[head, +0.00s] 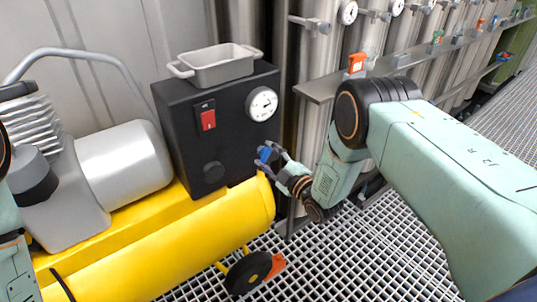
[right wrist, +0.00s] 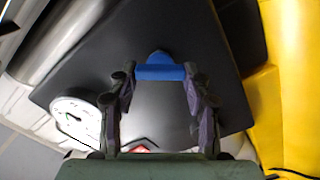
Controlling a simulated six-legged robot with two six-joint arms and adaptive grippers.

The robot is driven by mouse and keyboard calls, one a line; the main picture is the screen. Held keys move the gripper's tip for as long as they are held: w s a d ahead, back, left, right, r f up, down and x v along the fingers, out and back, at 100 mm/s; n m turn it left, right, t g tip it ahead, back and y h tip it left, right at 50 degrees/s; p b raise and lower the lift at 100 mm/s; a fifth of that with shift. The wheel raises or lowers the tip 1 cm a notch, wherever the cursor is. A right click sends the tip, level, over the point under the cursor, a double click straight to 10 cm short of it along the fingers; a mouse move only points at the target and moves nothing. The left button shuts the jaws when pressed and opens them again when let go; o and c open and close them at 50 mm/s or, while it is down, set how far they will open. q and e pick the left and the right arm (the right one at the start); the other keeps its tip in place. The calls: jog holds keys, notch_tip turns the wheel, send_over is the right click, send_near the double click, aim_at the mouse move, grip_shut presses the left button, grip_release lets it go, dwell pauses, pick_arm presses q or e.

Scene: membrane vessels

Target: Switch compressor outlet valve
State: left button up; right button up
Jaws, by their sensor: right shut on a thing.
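A blue valve handle (head: 265,154) sits low on the box's right side. My right gripper (head: 270,165) is at this handle. In the right wrist view the blue handle (right wrist: 160,72) spans between the two fingertips (right wrist: 160,80), which are shut on it. The valve body behind the handle is mostly hidden. Of my left arm only parts show at the left edge of the head view; its gripper is not visible.
The yellow tank (head: 165,250) with a black wheel (head: 248,272) lies below the box. A grey tray (head: 216,66) stands on the box. To the right are steel vessels and a metal rail (head: 320,88) with an orange-handled valve (head: 357,63). Grating floor (head: 350,255) is open below my right arm.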

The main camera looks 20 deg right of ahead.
jog(key=n+p, duration=0.1)
jog(key=n, duration=0.4)
jog(key=shift+f, duration=0.15)
dwell(0.4)
jog(key=o, duration=1.2)
jog(key=shift+c, duration=0.2)
jog(key=shift+s, duration=0.15)
jog(key=v, duration=1.1)
jog(key=shift+s, duration=0.4)
jog(key=shift+d, duration=0.15)
